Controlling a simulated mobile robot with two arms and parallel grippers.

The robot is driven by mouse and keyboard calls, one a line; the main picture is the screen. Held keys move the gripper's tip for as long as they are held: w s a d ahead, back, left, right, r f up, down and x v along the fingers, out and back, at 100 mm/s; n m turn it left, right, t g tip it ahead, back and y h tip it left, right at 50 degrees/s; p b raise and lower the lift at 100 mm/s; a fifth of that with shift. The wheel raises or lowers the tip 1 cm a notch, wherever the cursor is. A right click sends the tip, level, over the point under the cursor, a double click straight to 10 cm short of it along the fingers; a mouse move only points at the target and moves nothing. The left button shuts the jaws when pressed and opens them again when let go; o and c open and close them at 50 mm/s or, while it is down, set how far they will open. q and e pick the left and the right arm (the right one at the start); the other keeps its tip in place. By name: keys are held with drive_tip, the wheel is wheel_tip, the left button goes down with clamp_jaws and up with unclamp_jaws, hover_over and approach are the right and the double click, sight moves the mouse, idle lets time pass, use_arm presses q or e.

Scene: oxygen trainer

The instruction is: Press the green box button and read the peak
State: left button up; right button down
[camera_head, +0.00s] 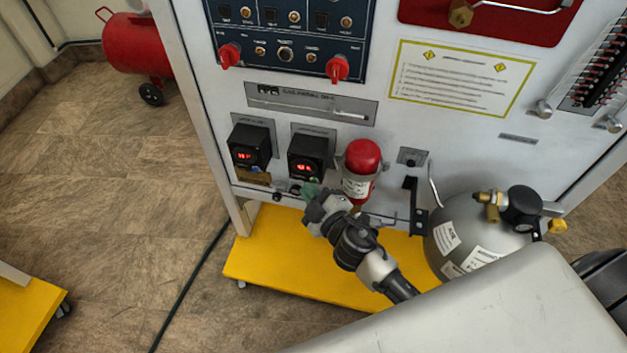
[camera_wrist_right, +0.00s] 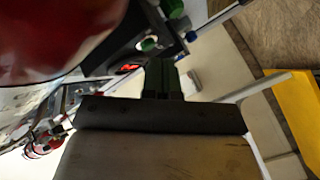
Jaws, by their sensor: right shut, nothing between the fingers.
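Two black boxes with red lit displays are on the white trainer panel: the left box (camera_head: 249,141) and the right box (camera_head: 308,147). Their digits are too small to read surely. My right gripper (camera_head: 311,190) is shut and empty, just below and in front of the right box. In the right wrist view, its dark green fingers (camera_wrist_right: 163,80) point toward a black box (camera_wrist_right: 118,52) with a red display. A round green button (camera_wrist_right: 148,44) stands out from this box, a little beyond the fingertips. I cannot tell whether they touch. My left gripper is in neither view.
A red-topped cylinder (camera_head: 362,157) stands close right of the right box, and a grey tank (camera_head: 475,240) is farther right. A yellow base (camera_head: 270,250) lies below. A black cable (camera_head: 190,285) crosses the floor. The floor to the left is mostly clear.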

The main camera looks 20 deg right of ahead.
drive_tip(key=shift+w+d, duration=0.1)
drive_tip(key=shift+w, duration=0.05)
idle(0.3)
drive_tip(key=shift+w+d, duration=0.1)
drive_tip(key=shift+w, duration=0.05)
idle(0.5)
drive_tip(key=shift+s, duration=0.25)
drive_tip(key=shift+s+a, duration=0.45)
